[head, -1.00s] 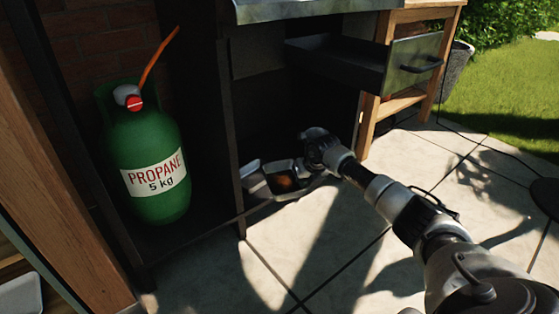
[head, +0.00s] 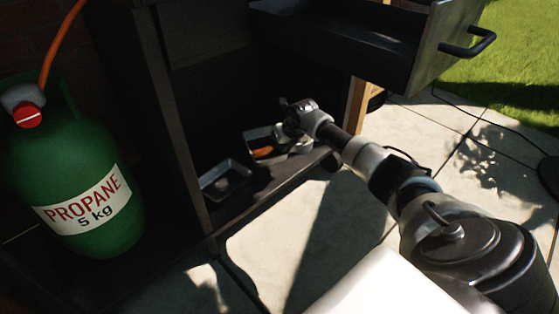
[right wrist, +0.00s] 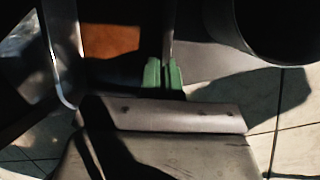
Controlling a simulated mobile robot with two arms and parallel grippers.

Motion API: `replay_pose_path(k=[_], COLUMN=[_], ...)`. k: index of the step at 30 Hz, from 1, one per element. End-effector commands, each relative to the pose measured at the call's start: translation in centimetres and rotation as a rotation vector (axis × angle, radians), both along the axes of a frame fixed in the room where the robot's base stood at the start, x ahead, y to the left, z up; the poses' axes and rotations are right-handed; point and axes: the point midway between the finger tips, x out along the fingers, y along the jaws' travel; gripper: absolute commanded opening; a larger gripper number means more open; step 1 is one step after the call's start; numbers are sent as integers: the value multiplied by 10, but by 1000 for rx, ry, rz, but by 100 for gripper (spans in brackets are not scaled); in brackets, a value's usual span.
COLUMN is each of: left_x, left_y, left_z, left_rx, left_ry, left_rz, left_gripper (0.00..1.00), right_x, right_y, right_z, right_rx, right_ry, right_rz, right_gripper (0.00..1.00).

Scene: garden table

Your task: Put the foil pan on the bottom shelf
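The foil pan (head: 264,152), a shiny tray with brown-orange contents, is at the bottom shelf (head: 272,188) of the dark cabinet. I cannot tell whether it touches the shelf. My right gripper (head: 290,138) is at the pan's right side. In the right wrist view its green fingertips (right wrist: 163,75) are close together on the pan's thin wall, with the brown contents (right wrist: 112,40) beside them. My left gripper is out of view.
A second, empty-looking metal tray (head: 225,180) sits on the shelf left of the pan. An open drawer (head: 370,45) hangs above my right arm. A green propane bottle (head: 85,185) stands left, beyond a dark upright panel (head: 178,120).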

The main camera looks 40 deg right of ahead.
Motion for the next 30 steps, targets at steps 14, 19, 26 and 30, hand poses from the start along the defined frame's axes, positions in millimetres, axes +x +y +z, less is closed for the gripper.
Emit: replay_pose_path(k=[14,19,26,30], left_x=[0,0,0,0], left_y=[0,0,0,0], left_z=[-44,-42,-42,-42], left_rx=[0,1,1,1], left_ry=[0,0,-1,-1], left_rz=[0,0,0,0], left_gripper=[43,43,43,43], right_x=[0,0,0,0], right_y=[0,0,0,0], right_z=[-54,-52,-54,-54], right_rx=[1,1,1,1], right_ry=[-2,-1,-1,-1], right_rz=[-1,-1,0,0], right_gripper=[0,0,16,28])
